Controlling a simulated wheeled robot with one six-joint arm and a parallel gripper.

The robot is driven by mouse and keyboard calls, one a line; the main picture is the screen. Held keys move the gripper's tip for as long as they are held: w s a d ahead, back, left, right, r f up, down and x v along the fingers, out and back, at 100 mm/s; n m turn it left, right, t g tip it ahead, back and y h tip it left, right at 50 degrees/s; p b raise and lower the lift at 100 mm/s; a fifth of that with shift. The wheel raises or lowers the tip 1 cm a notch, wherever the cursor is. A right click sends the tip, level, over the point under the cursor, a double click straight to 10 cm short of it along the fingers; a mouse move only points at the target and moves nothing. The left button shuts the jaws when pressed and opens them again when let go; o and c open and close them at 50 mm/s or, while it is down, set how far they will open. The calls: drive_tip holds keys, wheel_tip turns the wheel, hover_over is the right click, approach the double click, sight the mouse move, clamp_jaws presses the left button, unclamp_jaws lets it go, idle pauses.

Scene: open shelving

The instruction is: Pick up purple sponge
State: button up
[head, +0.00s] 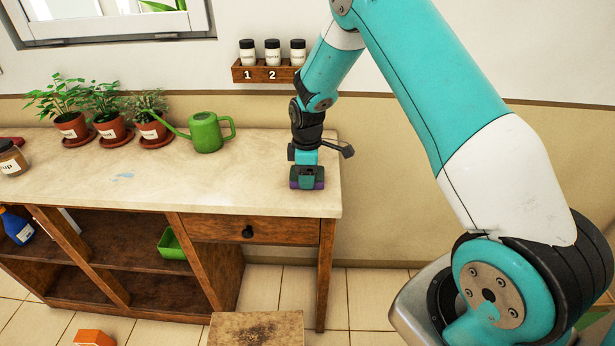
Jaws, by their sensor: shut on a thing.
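The purple sponge (308,185) is at the right end of the pale counter top (255,178), near its front edge. Only a thin purple strip of it shows, below and around the jaws. My gripper (307,178) points down over it and is shut on it. My gripper hides most of the sponge. I cannot tell whether the sponge touches the counter or is slightly raised.
A green watering can (207,133) and several potted plants (107,127) stand on the counter to the left. A wall rack (266,75) with three jars hangs behind. A wooden stool (256,330) stands below in front. The counter's middle is mostly clear.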

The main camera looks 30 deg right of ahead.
wheel_tip(320, 180, up, 20)
drive_tip(key=b, duration=0.2)
idle(0.4)
drive_tip(key=shift+o, duration=0.2)
